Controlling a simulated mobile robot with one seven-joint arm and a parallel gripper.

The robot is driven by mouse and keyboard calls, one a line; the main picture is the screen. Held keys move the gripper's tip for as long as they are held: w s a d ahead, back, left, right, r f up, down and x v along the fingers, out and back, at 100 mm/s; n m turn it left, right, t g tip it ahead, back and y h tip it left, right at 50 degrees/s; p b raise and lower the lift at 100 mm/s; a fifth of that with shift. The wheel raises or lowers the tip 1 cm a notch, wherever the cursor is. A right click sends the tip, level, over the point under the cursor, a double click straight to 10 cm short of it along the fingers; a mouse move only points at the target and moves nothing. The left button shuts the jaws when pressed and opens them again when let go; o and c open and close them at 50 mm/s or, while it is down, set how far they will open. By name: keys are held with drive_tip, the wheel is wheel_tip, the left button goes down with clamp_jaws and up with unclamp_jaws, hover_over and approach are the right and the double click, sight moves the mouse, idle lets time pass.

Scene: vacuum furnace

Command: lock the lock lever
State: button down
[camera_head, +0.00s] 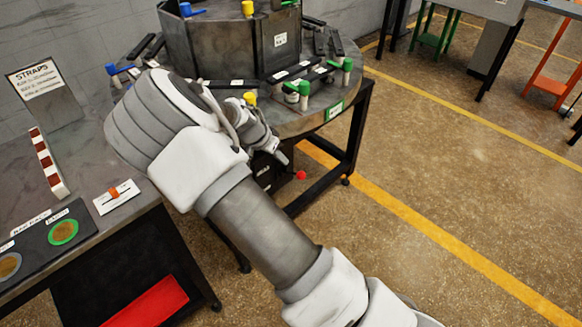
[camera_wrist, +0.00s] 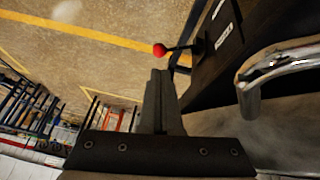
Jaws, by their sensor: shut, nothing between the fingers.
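The lock lever, a dark rod with a red ball knob (camera_wrist: 159,50), sticks out from a dark box-like part with white labels (camera_wrist: 222,30) in the wrist view. Its red knob (camera_head: 300,175) also shows in the head view, below the round table's edge. My gripper (camera_wrist: 160,76) is shut and empty. Its fingertips appear just below the knob in the wrist picture; I cannot tell whether they touch it. In the head view my gripper (camera_head: 283,157) points toward the knob, a little to its upper left. The lever's base is mostly hidden in the head view.
A bent metal handle (camera_wrist: 250,98) is close at the right of the wrist view. The round table (camera_head: 345,97) carries several clamps with green and yellow caps. A grey workbench (camera_head: 85,160) stands at left. Open floor (camera_head: 450,150) lies to the right.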

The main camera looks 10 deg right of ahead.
sight(298, 174)
drive_tip(key=shift+w+a+f, duration=0.1)
drive_tip(key=shift+w+f, duration=0.1)
drive_tip(key=shift+w, duration=0.1)
drive_tip(key=b+x, duration=0.3)
drive_tip(key=x, duration=0.7)
